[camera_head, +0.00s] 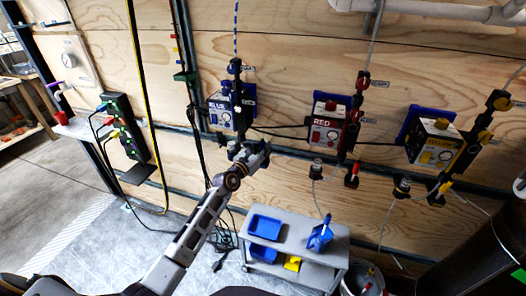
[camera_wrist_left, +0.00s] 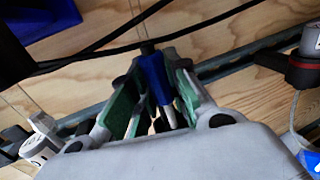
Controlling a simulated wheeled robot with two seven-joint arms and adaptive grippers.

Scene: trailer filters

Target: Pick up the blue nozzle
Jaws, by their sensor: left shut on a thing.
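The blue nozzle (camera_wrist_left: 154,74) shows in the left wrist view, between the green-padded fingers of my left gripper (camera_wrist_left: 156,92). The gripper is shut on it, and a thin line runs up from its top. In the head view my left gripper (camera_head: 250,155) is at the wall, just below the blue-labelled unit (camera_head: 220,115). The nozzle cannot be made out there, behind or within the gripper. My right gripper does not show.
The red unit (camera_head: 327,122) and yellow unit (camera_head: 432,143) hang to the right on the plywood wall. A grey cart (camera_head: 340,244) with blue bins (camera_head: 265,225) stands below. Dark cables cross near the gripper. A bucket (camera_head: 350,285) stands right of the cart.

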